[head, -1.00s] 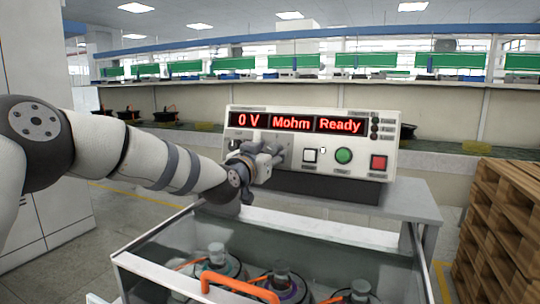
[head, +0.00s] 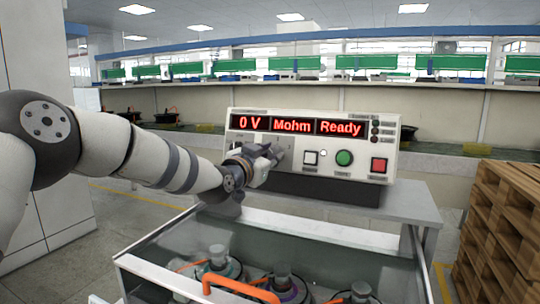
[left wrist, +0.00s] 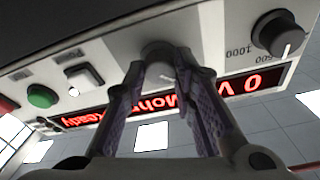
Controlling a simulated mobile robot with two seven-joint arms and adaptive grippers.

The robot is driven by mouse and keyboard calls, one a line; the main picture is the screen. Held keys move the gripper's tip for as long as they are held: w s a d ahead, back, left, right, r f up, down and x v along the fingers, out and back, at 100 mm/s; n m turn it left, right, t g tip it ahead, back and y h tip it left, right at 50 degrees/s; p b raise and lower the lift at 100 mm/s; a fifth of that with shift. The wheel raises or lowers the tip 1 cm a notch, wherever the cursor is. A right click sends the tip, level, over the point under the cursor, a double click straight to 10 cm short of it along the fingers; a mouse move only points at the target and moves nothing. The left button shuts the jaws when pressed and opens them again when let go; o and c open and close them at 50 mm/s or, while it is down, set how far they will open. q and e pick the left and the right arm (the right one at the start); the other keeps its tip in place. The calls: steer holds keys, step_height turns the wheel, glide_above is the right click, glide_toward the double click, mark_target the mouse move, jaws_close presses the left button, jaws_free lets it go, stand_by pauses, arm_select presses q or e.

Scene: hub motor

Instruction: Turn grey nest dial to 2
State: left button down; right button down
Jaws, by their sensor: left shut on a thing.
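The white tester (head: 385,150) stands on a grey table, its red display reading "0 V", "Mohm" and "Ready". My left gripper (head: 277,153) is at the front panel, left of the white square button. My right gripper is not in view.
The panel also has a white button (head: 310,157), a green button (head: 344,157) and a red button (head: 378,165). A clear-walled bin (head: 170,278) with motors and an orange handle (head: 240,288) is in front. Wooden pallets (head: 500,225) stand at the right.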

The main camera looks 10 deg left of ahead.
arm_select(q)
steer(key=m+h, duration=0.1)
steer(key=m, duration=0.4)
steer(key=shift+a+m+g, duration=0.15)
steer(key=shift+m+g, duration=0.15)
steer(key=shift+g, duration=0.1)
steer(key=m+g, duration=0.1)
steer(key=m, duration=0.3)
steer(key=shift+w+r+m+h, duration=0.1)
steer(key=shift+m+h, duration=0.2)
steer(key=shift+h, duration=0.1)
steer(key=shift+m, duration=0.3)
steer(key=c, duration=1.3)
jaws_free()
steer(key=shift+a, duration=0.1)
